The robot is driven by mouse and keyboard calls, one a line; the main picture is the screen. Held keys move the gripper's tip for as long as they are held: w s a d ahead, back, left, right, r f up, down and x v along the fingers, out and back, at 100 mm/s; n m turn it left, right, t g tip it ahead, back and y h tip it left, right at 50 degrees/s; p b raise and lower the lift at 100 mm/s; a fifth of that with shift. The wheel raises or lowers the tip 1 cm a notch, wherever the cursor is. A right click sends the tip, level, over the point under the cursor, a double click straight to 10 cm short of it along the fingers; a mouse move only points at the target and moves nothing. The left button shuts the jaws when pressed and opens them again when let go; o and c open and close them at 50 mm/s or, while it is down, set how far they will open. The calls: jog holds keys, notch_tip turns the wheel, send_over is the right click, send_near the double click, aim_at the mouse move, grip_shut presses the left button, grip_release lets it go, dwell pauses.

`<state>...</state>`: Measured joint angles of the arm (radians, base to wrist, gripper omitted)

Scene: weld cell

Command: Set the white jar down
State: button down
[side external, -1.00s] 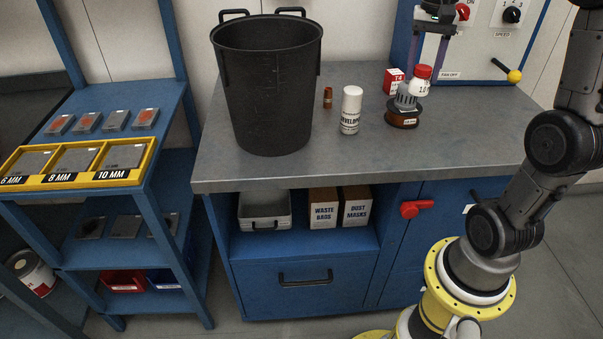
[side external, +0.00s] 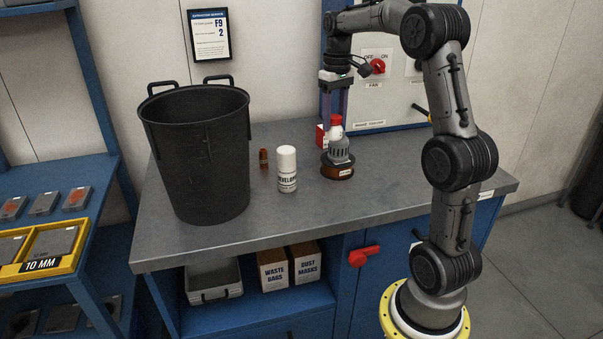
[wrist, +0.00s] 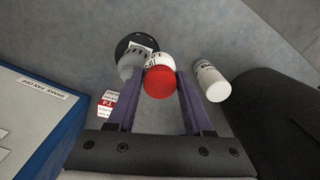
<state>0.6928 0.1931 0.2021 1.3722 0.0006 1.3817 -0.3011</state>
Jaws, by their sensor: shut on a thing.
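The white jar (side external: 335,127) has a red lid. In the wrist view the white jar (wrist: 159,60) is between the two fingers of my gripper (wrist: 160,90), with its red lid toward the camera. My gripper (side external: 335,112) is shut on it and points down over the back of the bench in the side view. I cannot tell whether the jar's base touches the bench.
A red-and-white box (side external: 321,138) stands close left of the jar. A white developer can (side external: 287,170), a small copper-coloured piece (side external: 264,159) and a large black bin (side external: 198,150) stand further left. A control panel (side external: 385,95) is behind. The bench's right side (side external: 430,172) is clear.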

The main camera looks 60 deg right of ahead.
jog(key=s+a+n, duration=0.3)
jog(key=a+n, duration=0.1)
jog(key=a, duration=0.1)
jog(key=w+d+f, duration=0.2)
jog(key=w+f, duration=0.1)
jog(key=w, duration=0.1)
jog(key=w+d+f, duration=0.3)
jog(key=w, duration=0.1)
jog(key=w+d+f, duration=0.2)
jog(key=w+f, duration=0.1)
jog(key=f, duration=0.1)
jog(key=shift+w+d, duration=0.2)
jog(key=shift+w, duration=0.2)
jog(key=shift+f, duration=1.55)
jog(key=shift+f, duration=0.1)
jog(key=shift+c, duration=1.5)
grip_release()
